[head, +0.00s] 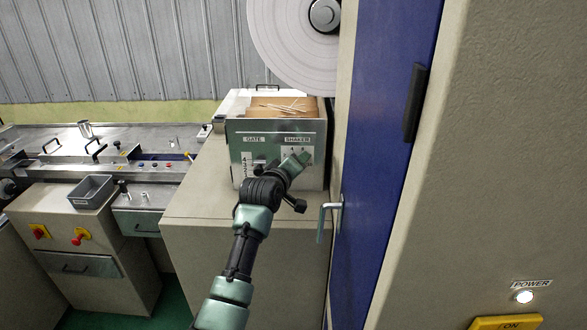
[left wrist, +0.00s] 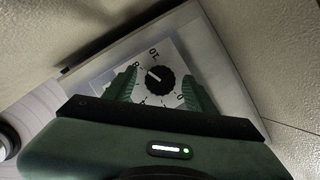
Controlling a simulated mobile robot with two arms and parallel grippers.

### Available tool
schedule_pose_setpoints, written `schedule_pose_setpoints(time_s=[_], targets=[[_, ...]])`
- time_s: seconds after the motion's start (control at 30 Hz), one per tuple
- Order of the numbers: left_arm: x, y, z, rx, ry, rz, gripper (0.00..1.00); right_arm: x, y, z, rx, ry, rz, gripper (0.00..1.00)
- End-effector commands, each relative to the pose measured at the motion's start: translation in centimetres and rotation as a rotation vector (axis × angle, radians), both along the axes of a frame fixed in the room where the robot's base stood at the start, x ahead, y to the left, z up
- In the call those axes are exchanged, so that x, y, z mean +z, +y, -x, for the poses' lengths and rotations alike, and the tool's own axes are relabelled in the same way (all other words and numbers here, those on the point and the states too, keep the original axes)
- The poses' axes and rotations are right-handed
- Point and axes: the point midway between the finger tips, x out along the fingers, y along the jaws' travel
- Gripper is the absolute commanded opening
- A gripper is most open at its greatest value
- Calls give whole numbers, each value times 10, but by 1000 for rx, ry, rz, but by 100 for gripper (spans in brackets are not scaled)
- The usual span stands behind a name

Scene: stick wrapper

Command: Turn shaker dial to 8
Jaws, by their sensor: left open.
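The shaker dial (left wrist: 160,82) is a black ridged knob on a white plate with printed numbers, seen in the left wrist view. A white pointer mark is on its upper-left part, and a 10 is printed above it. I cannot read clearly which number the mark points at. My left gripper (left wrist: 160,75) is open, with one green finger on each side of the dial and a visible gap to it. In the head view my left gripper (head: 302,158) is at the panel under the SHAKER label (head: 297,140) and covers the dial.
The metal box (head: 236,128) carries the panel and has loose sticks (head: 280,106) in its top. A GATE label (head: 254,140) is left of SHAKER. A blue door (head: 385,150) with a handle (head: 331,207) stands close on the right. A large paper roll (head: 290,55) hangs above.

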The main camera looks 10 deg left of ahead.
Motion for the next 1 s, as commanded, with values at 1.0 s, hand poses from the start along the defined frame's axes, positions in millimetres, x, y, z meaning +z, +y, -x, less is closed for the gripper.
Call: schedule_pose_setpoints(time_s=[1.0], targets=[[19,8,73,0,2,0,56,-28,0,0,0,0,0,36]])
